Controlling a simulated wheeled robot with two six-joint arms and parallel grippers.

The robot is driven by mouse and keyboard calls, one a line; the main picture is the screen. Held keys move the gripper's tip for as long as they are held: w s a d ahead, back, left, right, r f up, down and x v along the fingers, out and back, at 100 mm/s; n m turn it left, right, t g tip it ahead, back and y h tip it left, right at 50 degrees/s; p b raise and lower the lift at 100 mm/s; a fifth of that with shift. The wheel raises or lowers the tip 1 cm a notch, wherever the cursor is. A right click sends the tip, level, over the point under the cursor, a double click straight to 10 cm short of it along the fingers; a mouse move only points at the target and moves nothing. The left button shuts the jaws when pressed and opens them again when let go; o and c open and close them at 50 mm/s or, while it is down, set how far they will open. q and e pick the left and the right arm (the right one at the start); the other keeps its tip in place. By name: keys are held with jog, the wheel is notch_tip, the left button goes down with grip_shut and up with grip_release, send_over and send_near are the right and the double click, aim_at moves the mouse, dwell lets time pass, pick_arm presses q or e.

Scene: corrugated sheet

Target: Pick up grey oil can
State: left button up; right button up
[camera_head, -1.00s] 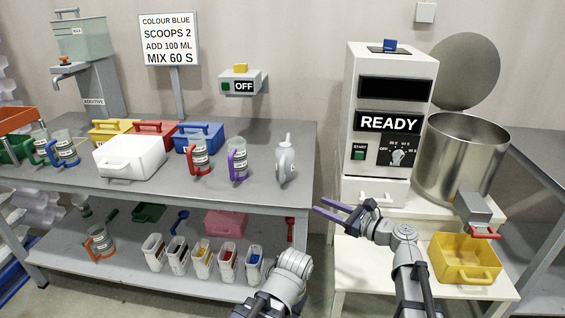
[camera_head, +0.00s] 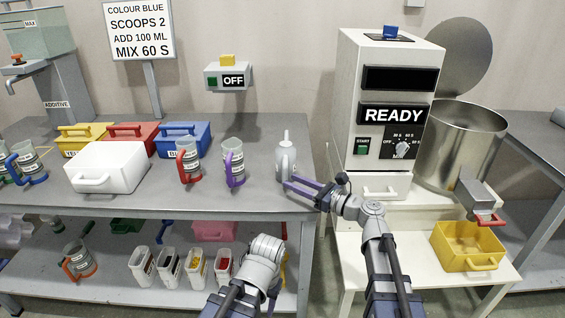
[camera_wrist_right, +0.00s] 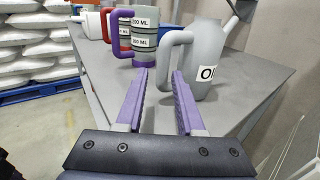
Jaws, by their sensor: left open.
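The grey oil can (camera_head: 286,161) stands upright on the grey bench near its right edge. In the right wrist view the can (camera_wrist_right: 206,60) shows its handle on the left, its spout on the right and a partly cut label. My right gripper (camera_head: 287,186) is open, its purple fingers at the can's lower right in the head view. In the right wrist view the gripper (camera_wrist_right: 161,72) has the can's handle just ahead of its fingertips; I cannot tell whether they touch it. My left gripper (camera_head: 264,252) is low in front of the bench, its fingers mostly hidden.
A purple-handled mug (camera_head: 233,163) and a red-handled mug (camera_head: 188,162) stand left of the can. A white bin (camera_head: 108,170) is farther left. The white machine (camera_head: 385,110) reading READY stands to the right, with a yellow bin (camera_head: 468,245) below. The bench between can and mug is clear.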

aim_at(283, 178)
jog(key=shift+f+x, duration=0.15)
jog(key=shift+x, duration=1.75)
jog(key=shift+f+x, duration=0.15)
jog(key=shift+x, duration=1.7)
jog(key=shift+w+d, duration=0.1)
jog(key=shift+w, duration=0.05)
grip_shut()
